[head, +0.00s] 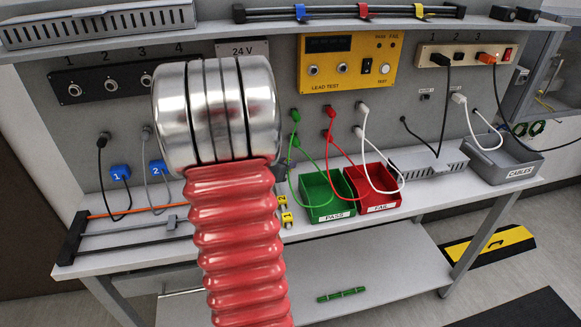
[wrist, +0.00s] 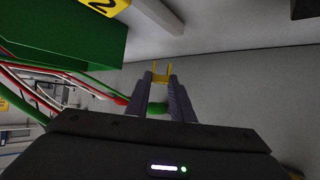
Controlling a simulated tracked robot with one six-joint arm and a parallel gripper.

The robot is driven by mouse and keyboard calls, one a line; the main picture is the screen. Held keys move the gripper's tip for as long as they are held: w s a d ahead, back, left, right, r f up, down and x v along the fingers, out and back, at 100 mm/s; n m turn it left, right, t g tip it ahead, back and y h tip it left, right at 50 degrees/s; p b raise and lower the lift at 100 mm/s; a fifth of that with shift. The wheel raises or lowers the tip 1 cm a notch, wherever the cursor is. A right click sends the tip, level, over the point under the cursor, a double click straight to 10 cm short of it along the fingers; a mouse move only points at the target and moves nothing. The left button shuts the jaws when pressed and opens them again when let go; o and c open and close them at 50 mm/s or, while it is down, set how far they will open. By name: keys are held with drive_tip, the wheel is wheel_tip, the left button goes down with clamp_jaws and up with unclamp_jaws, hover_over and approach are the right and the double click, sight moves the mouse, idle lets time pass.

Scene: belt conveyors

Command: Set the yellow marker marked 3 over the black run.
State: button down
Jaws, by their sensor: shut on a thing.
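My gripper (wrist: 160,84) is shut on a small yellow U-shaped marker (wrist: 161,76), whose open side points away from the fingers. No number shows on it, so I cannot tell if it is 3. In the head view my red ribbed arm covers the gripper and held marker. Two small yellow markers (head: 285,210) sit on the bench right of my arm. A yellow piece marked 2 (wrist: 103,5) shows at the top of the wrist view. The black run (head: 135,244) lies at the bench's left front, below the orange and grey runs, partly hidden by my arm.
A green PASS bin (head: 330,213) and red FAIL bin (head: 375,211) stand mid-bench, with leads hanging into them. Blue markers 1 (head: 120,173) and 2 (head: 157,167) are on cables at left. A black end bracket (head: 73,235) holds the runs' left ends.

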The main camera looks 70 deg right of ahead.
sight(290, 176)
drive_tip(key=shift+s+d, duration=0.2)
drive_tip(key=shift+d, duration=0.55)
drive_tip(key=shift+s+d, duration=0.2)
drive_tip(key=shift+d, duration=0.55)
drive_tip(key=shift+f, duration=0.15)
drive_tip(key=shift+f, duration=1.6)
drive_tip(key=shift+f, duration=0.1)
drive_tip(key=c, duration=1.5)
unclamp_jaws()
drive_tip(key=shift+c, duration=0.2)
